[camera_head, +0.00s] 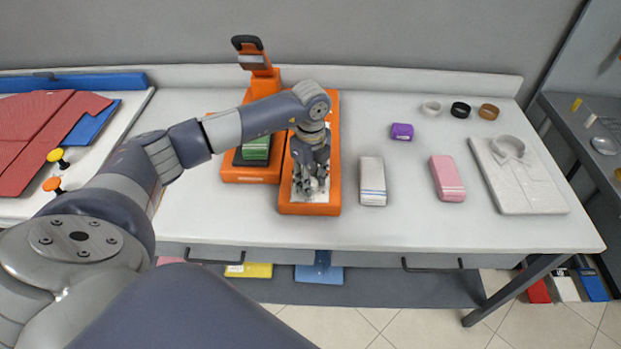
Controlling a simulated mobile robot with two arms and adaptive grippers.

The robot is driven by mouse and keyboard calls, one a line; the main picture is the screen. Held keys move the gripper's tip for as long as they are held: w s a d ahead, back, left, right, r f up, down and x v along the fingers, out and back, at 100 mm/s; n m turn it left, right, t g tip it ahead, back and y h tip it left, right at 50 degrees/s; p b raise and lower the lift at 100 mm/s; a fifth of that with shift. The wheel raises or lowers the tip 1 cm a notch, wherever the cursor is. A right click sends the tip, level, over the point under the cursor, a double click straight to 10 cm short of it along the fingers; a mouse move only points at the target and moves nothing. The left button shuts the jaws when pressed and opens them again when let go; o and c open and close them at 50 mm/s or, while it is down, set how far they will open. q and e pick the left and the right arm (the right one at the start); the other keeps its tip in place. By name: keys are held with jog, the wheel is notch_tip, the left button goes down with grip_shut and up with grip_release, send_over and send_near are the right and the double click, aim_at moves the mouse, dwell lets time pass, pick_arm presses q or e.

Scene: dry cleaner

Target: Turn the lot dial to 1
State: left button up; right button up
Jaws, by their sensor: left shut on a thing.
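An orange unit (312,209) with a pale face lies on the white table. My left gripper (311,188) points down over the lower part of that face, its fingers shut. The lot dial is hidden beneath the fingers, and I cannot read its setting or any numbers. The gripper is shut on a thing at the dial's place. My right gripper is not in view.
An orange press (251,174) with a raised black handle stands left of the unit. A white striped bundle (372,181), a pink bundle (447,178), a purple block (402,131) and a folded shirt (520,185) lie to the right, with free table between them.

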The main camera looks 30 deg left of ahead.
pick_arm(q)
jog(key=shift+n, duration=1.9)
jog(key=o, duration=1.1)
notch_tip(320, 180, up, 12)
jog(key=shift+r, duration=0.1)
